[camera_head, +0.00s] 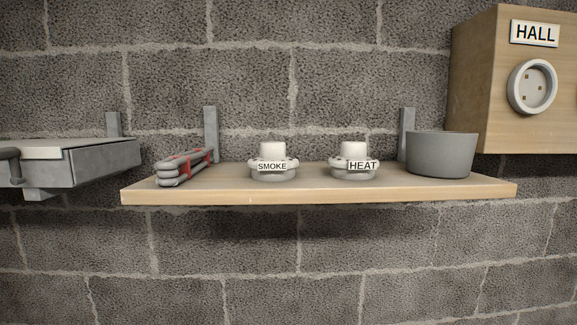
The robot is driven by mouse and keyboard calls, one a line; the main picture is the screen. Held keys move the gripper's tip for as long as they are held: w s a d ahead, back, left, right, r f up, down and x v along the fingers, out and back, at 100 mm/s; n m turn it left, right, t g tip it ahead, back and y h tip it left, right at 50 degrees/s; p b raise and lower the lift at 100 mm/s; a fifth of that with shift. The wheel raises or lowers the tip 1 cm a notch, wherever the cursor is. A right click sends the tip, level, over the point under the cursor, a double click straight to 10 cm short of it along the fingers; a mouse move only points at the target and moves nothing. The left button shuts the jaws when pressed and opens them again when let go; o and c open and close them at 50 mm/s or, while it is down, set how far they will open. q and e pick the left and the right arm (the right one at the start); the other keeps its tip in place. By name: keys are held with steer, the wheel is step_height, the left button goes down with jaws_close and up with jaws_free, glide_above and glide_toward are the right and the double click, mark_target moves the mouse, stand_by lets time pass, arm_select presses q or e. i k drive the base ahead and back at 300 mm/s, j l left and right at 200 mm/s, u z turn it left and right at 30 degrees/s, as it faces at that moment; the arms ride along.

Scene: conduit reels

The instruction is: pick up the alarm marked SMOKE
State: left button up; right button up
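The alarm marked SMOKE (273,149) is a white round unit with a raised cap and a black-on-white label. It stands upright on the wooden shelf (240,193), left of its middle. A similar alarm marked HEAT (353,150) stands to its right, apart from it. Neither of my grippers shows in the head view.
A grey and red bundled item (184,168) lies at the shelf's left end. A grey bowl (441,155) stands at the right end. A wooden box marked HALL (490,100) with a round socket juts out at upper right. A grey metal unit (105,163) is at left.

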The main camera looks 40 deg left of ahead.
mark_target(273, 164)
steer(key=u, duration=1.5)
